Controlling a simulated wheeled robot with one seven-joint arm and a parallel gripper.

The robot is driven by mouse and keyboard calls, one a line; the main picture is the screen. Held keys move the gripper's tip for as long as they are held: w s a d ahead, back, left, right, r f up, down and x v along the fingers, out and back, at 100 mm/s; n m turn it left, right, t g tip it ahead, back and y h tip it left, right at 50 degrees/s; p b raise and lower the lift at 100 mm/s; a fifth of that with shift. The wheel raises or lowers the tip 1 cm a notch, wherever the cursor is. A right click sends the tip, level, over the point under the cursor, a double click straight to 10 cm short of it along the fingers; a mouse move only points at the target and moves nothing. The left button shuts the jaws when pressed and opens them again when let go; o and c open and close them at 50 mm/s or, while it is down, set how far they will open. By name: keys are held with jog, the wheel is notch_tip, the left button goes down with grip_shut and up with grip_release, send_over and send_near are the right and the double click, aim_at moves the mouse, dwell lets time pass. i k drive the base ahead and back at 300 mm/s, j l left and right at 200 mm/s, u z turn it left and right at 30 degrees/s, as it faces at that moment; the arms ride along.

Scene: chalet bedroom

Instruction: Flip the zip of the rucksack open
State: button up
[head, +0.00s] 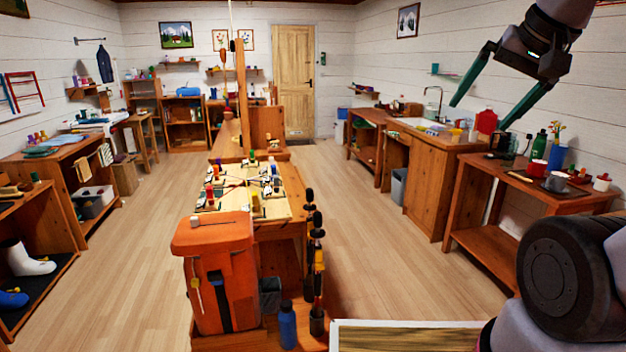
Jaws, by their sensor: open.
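An orange rucksack (216,285) stands upright at the near end of a wooden bench, left of the middle in the head view. Its front has a dark vertical strip, perhaps the zip (218,286), and small pale tabs; I cannot tell whether the zip is open or shut. A thin pale piece lies on its flat top. My gripper (478,117) is high at the upper right, with its two green fingers spread wide and nothing between them. It is well apart from the rucksack.
A blue bottle (287,325) stands right of the rucksack, near a dark bin (270,296) and upright poles (318,255). The bench behind holds a board (240,190) with many small pieces. A side table (520,180) with mugs stands at right. Wooden floor (380,260) is clear between.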

aim_at(194, 222)
jog(key=u, duration=1.3)
